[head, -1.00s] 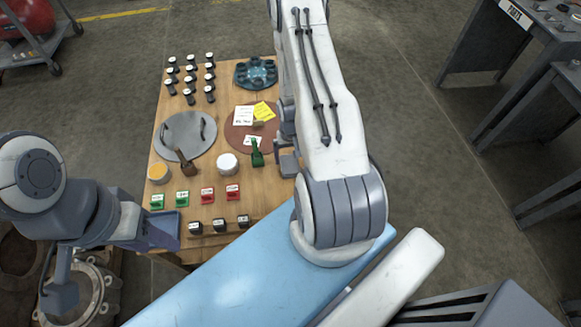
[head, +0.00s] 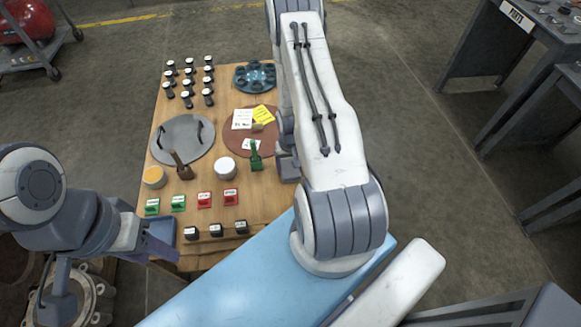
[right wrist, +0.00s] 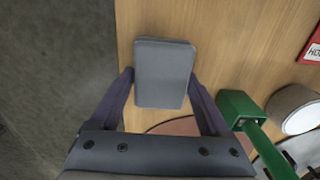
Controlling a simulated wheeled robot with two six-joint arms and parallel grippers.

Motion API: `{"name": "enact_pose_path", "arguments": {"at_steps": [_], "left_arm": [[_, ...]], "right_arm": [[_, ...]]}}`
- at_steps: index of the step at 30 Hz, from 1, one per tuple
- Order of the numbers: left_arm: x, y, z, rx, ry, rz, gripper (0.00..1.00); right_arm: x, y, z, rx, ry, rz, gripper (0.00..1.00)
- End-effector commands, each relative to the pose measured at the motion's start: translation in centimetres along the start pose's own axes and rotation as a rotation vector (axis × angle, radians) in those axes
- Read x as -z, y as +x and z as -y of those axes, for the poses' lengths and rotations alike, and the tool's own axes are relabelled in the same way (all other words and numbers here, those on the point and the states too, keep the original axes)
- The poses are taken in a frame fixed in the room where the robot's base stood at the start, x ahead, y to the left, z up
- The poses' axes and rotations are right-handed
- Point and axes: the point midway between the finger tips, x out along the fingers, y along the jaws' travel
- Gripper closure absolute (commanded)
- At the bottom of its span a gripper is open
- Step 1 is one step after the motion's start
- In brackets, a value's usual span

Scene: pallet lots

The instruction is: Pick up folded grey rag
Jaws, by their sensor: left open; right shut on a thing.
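The folded grey rag (right wrist: 163,72) is a flat grey rectangle in the right wrist view, near the edge of the wooden table (right wrist: 222,50). My right gripper (right wrist: 160,85) has one finger on each side of it and is shut on it. I cannot tell whether the rag is lifted off the table. In the head view my right arm hides most of that gripper. My left gripper (head: 160,240) is open and empty at the table's near left corner.
A green-handled tool (head: 255,156), white tub (head: 225,168) and reddish round mat (head: 236,142) are near the right gripper. A grey disc (head: 180,148), labelled blocks (head: 204,199) and several dark jars (head: 187,100) stand further left. Floor lies beyond the table's edge.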

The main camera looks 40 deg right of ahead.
Motion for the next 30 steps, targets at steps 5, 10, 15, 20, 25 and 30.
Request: {"name": "enact_pose_path", "arguments": {"at_steps": [5, 10, 15, 20, 25, 30], "left_arm": [[0.0, -0.7, -0.1, 0.000, 0.000, 0.000, 0.50], [0.1, -2.2, -0.2, 0.000, 0.000, 0.000, 0.50], [0.2, -4.1, -0.3, 0.000, 0.000, 0.000, 0.50], [0.1, -2.4, -0.2, 0.000, 0.000, 0.000, 0.50], [0.1, -1.3, -0.1, 0.000, 0.000, 0.001, 0.50], [0.1, -1.1, -0.1, 0.000, 0.000, 0.000, 0.50]], "right_arm": [[0.0, -0.7, 0.0, 0.000, 0.000, 0.000, 0.83], [0.0, -2.3, 0.0, 0.000, 0.000, 0.000, 0.83], [0.0, -4.1, 0.0, 0.000, 0.000, 0.000, 0.83], [-0.6, -4.5, -1.3, 0.000, 0.005, -0.002, 0.83], [-2.1, -6.3, -3.7, 0.000, 0.006, -0.003, 0.83], [-3.7, -8.3, -6.4, 0.000, 0.007, -0.002, 0.83]]}}
